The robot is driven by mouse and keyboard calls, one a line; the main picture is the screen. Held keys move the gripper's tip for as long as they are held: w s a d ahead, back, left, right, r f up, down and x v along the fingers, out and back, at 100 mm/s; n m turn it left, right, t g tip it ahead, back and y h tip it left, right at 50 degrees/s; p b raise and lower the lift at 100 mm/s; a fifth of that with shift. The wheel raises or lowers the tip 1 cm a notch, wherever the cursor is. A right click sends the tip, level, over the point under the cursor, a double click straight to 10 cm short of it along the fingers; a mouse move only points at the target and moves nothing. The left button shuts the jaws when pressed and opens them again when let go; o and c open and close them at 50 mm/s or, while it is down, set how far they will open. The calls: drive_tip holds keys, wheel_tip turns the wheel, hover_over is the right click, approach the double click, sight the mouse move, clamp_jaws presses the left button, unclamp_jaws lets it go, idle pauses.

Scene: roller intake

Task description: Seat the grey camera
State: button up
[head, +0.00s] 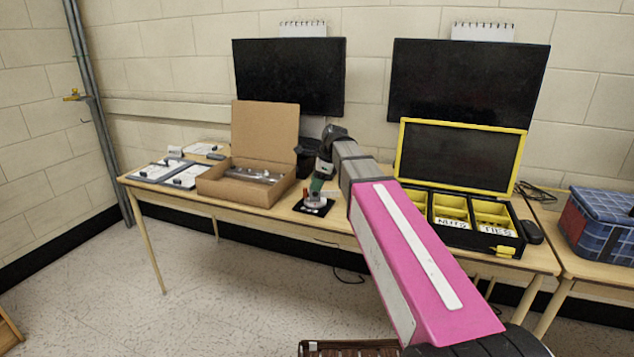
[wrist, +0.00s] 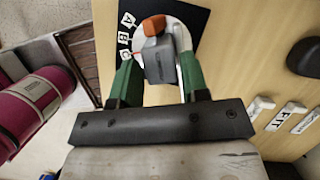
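In the wrist view, a grey block-shaped body (wrist: 158,65), which looks like the grey camera, lies between the green fingers of my gripper (wrist: 158,72). An orange block (wrist: 154,25) is just beyond it. Both overlap a pale round disc (wrist: 142,42) on a black mat marked with letters. I cannot tell whether the fingers press on the grey body or stand just clear. In the head view, my gripper (head: 316,187) points down over the round base (head: 316,201) on the black mat (head: 313,210); the grey body is not clear there.
An open cardboard box (head: 238,190) stands left of the mat, with papers and clips (head: 168,172) farther left. A black and yellow case (head: 465,236) with labelled bins stands open at right. A dark rounded object (wrist: 305,56) lies right of the mat. Two dark screens hang behind.

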drive_tip(key=shift+r, duration=0.2)
drive_tip(key=shift+r, duration=1.35)
drive_tip(key=o, duration=0.6)
drive_tip(key=shift+c, duration=0.2)
